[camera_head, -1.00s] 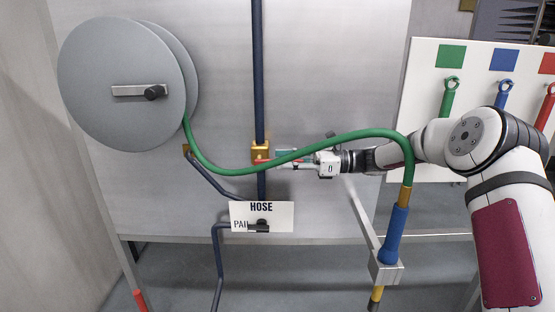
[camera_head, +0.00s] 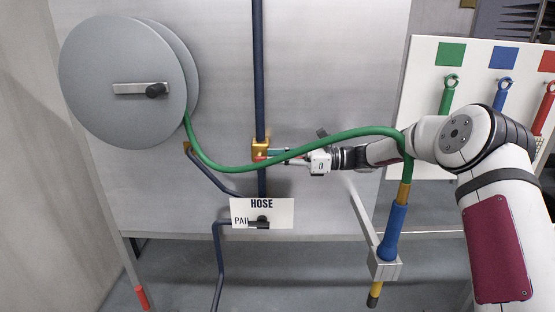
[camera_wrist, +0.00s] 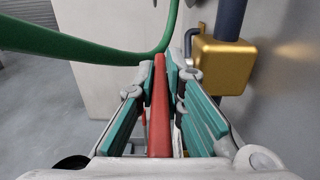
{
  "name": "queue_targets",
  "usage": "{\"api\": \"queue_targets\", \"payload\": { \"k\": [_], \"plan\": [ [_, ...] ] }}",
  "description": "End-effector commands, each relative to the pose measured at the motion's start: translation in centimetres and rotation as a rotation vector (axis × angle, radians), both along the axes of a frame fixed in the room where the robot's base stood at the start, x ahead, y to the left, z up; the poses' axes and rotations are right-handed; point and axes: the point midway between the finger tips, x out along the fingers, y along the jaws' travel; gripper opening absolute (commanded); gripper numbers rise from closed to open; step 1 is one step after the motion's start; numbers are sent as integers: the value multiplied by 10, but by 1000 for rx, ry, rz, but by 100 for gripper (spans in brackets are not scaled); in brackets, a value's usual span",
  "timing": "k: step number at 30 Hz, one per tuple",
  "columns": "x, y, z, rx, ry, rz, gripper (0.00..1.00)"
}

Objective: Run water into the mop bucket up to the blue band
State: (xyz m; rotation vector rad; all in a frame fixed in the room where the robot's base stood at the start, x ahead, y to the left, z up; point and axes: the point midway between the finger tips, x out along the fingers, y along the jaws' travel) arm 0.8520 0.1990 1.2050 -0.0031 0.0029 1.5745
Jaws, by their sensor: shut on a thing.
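A brass valve (camera_head: 260,149) sits on the dark vertical pipe (camera_head: 259,70), and its body shows at the right in the wrist view (camera_wrist: 223,64). My gripper (camera_head: 273,157) is at the valve, its teal-padded fingers shut on a red lever (camera_wrist: 159,105). The lever runs lengthwise between the pads; in the head view the green hose and fingers partly cover it. Below, a black selector handle (camera_head: 260,223) lies on a white sign (camera_head: 278,214) reading HOSE above and PAIL, partly covered, at left. No mop bucket or blue band is in view, and no water is visible.
The green hose (camera_head: 345,134) arcs from the grey reel (camera_head: 124,115) across in front of my gripper to a blue nozzle (camera_head: 393,232) in a grey bracket (camera_head: 384,263). A white board with coloured wrenches (camera_head: 503,95) stands at right.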

Motion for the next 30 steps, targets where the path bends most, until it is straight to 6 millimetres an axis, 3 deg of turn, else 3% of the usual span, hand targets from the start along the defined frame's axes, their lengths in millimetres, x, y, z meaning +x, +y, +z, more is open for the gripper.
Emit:
{"api": "queue_targets", "payload": {
  "k": [11,30],
  "plan": [
    [1,2,8,-150,-6,2,0],
    [1,15,31,-680,-8,0,0]
  ]
}}
